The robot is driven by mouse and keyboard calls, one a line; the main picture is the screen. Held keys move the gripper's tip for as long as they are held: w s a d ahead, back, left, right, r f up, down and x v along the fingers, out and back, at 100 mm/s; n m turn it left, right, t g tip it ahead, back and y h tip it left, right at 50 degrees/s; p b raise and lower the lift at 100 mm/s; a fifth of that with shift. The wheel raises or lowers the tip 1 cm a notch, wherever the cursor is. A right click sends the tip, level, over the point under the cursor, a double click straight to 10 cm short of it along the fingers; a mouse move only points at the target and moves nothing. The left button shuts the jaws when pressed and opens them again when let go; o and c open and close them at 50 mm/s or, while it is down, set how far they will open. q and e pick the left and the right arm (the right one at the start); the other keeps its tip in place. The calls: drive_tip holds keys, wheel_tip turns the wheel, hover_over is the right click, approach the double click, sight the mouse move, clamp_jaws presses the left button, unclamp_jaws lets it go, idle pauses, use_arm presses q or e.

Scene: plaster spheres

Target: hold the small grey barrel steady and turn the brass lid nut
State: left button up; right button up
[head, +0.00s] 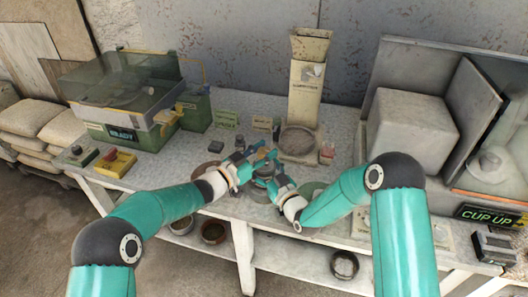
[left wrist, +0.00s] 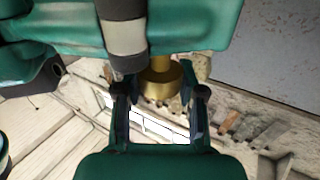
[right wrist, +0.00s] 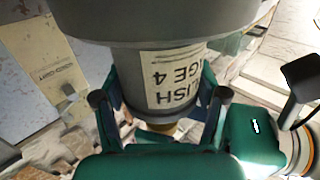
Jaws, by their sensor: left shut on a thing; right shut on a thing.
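The small grey barrel (right wrist: 133,80) fills the upper middle of the right wrist view and carries a pale printed label ending in a 4. My right gripper (right wrist: 163,98) is shut on it, one finger at each side; in the head view (head: 276,183) it is small and partly hidden. The brass lid nut (left wrist: 162,82) sits between the fingers of my left gripper (left wrist: 160,92), which is shut on it. Some brass also shows below the barrel in the right wrist view (right wrist: 160,128). In the head view my left gripper (head: 256,158) meets the right one above the table.
A cream hopper machine (head: 304,85) stands behind the grippers on the table (head: 150,180). A green machine with a clear cover (head: 125,90) is at left. A large pale block (head: 410,130) and the CUP UP sign (head: 490,215) are at right. Bowls (head: 344,265) lie on the lower shelf.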

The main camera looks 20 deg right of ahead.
use_arm(q)
drive_tip(key=shift+w+a+r+m+g+h, duration=0.15)
drive_tip(key=shift+m+g+h, duration=0.15)
drive_tip(key=shift+m+g, duration=0.35)
drive_tip(key=o, duration=1)
drive_tip(key=shift+c, duration=0.2)
drive_tip(key=shift+o, duration=1.1)
drive_tip(key=v, duration=1.2)
